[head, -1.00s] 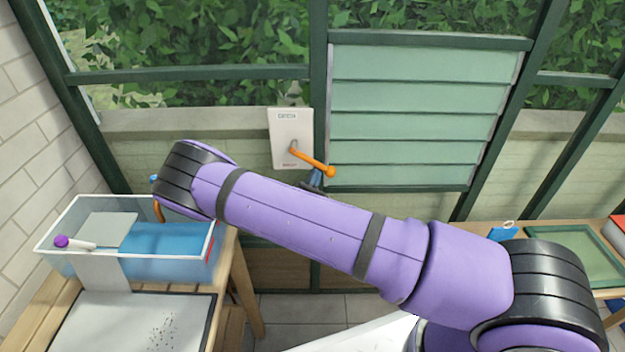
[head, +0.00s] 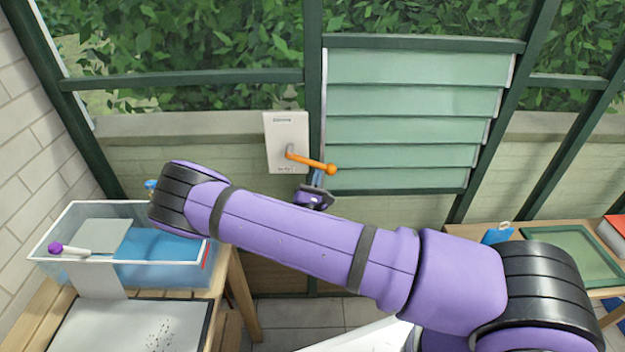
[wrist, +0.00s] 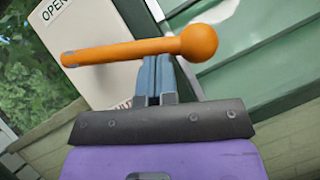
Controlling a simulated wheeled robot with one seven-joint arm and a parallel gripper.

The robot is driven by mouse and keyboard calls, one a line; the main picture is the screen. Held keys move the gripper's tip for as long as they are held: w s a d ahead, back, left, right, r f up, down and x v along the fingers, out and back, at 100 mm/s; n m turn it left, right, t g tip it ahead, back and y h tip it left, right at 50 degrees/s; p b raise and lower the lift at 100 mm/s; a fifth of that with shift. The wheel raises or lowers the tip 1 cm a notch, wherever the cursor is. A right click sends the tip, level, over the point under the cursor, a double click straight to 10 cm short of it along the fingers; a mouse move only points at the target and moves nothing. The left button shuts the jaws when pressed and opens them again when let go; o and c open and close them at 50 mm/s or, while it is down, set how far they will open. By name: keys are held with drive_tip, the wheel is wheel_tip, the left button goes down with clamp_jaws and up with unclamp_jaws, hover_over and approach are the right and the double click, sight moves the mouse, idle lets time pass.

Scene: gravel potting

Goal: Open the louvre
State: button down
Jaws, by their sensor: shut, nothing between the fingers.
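The louvre (head: 405,105) is a framed panel of pale green slats; its slats look slightly tilted. Left of it, a white plate (head: 284,130) carries an orange crank lever with a ball end (head: 312,162). The lever points right and a little down. In the wrist view the lever (wrist: 120,52) crosses above my fingers, its ball on the right, and the plate (wrist: 85,40) reads OPEN at its top. My gripper (wrist: 157,62) is shut and empty, its fingertips just under the lever near the ball. The gripper (head: 317,180) shows small below the ball in the head view; contact is unclear.
A clear bin (head: 57,232) with blue contents and a purple-capped tool (head: 68,249) stands on a wooden bench at the left. A green-framed tray (head: 580,255) lies on the right bench. My arm spans the middle.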

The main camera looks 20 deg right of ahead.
wheel_tip(320, 180, up, 9)
drive_tip(key=d+n+t+y, duration=0.1)
drive_tip(key=n+t+y, duration=0.2)
drive_tip(key=n+y, duration=1)
drive_tip(key=shift+s+d+r+n, duration=0.25)
drive_tip(key=shift+d+n, duration=0.1)
drive_tip(key=shift+n, duration=2.45)
